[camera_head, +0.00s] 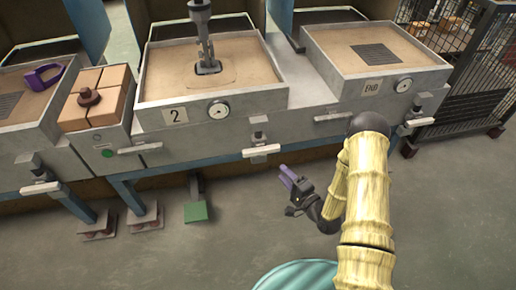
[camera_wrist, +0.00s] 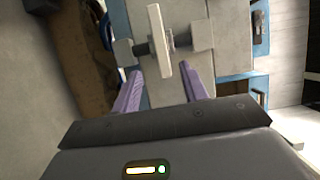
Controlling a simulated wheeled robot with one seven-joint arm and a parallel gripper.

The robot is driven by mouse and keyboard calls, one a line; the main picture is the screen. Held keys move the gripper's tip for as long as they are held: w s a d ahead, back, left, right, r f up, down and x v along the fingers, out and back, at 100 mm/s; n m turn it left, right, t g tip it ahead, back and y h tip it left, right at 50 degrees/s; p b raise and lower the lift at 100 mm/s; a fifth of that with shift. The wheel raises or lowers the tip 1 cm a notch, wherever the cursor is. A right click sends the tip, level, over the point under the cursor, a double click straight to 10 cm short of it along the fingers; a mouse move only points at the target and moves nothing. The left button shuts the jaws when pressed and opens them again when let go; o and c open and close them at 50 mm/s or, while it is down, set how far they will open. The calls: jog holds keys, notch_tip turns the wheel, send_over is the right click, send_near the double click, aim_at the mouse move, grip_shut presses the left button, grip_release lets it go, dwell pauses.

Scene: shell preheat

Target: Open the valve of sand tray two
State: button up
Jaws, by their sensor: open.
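Sand tray two (camera_head: 174,115), with a number 2 label and a round gauge, stands at centre in the head view. A white valve handle (camera_head: 262,150) on a dark stem sits below its front right corner, lying roughly crosswise. My gripper (camera_head: 286,178) is low in front of the bench, just below and right of this handle. In the wrist view a white valve handle (camera_wrist: 159,40) crosses a dark stem and pale fittings. My open gripper (camera_wrist: 162,75) has its purple fingers spread either side of the handle's near end. Contact is not clear.
Another white handle (camera_head: 138,149) sits left of tray two, and one (camera_head: 334,116) sits under the END tray (camera_head: 374,86). A green pedal (camera_head: 196,212) is on the floor. A wire cage (camera_head: 480,80) stands at right. The floor before the bench is mostly clear.

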aim_at(259, 148)
jog(key=b+x, duration=0.3)
jog(key=x, duration=1.1)
jog(key=shift+w+a+f, duration=0.1)
jog(key=shift+a, duration=0.1)
jog(key=shift+w+a, duration=0.45)
jog(key=shift+w, duration=0.05)
grip_shut()
